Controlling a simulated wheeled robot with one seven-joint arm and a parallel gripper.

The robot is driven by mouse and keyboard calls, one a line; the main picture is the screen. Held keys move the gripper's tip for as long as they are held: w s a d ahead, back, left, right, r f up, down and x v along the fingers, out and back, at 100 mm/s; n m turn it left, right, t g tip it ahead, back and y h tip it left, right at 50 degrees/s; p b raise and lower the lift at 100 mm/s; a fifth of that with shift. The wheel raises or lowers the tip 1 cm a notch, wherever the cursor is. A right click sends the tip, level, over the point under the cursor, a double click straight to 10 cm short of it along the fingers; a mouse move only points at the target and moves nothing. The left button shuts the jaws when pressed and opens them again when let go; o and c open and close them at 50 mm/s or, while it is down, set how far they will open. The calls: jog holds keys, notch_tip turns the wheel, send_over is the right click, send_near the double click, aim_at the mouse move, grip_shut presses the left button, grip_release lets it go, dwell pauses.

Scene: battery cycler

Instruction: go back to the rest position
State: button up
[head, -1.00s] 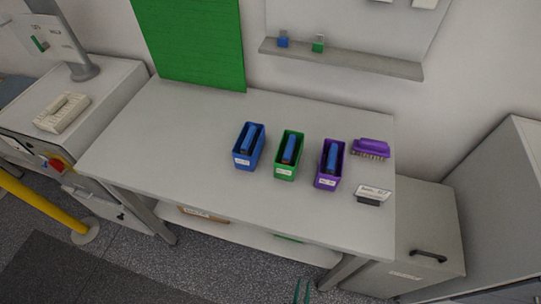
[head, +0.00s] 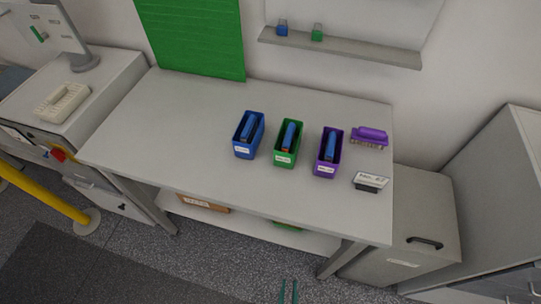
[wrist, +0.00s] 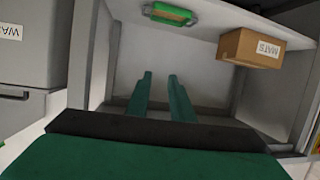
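My gripper (head: 289,291) shows at the bottom edge of the head view, in front of the table and low. In the wrist view my gripper (wrist: 160,97) has its two green fingers apart with nothing between them. On the table (head: 200,140) stand a blue bin (head: 241,152), a green bin (head: 281,160) and a purple bin (head: 321,171), each with a blue cell-like item inside. My gripper is well clear of them.
Below is a shelf with a box marked MATS (wrist: 252,48) and a green object (wrist: 170,14). A grey cabinet (head: 415,225) stands right. A yellow rail (head: 45,195) is at left.

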jog(key=s+a+r+y, duration=0.1)
jog(key=a+r, duration=0.2)
jog(key=r, duration=0.9)
jog(key=s+a+r+n+t+y, duration=0.1)
jog(key=s+a+r, duration=0.1)
jog(key=r, duration=1)
jog(key=shift+a+r, duration=0.35)
jog(key=shift+a, duration=0.3)
jog(key=shift+s, duration=0.1)
jog(key=shift+c, duration=0.5)
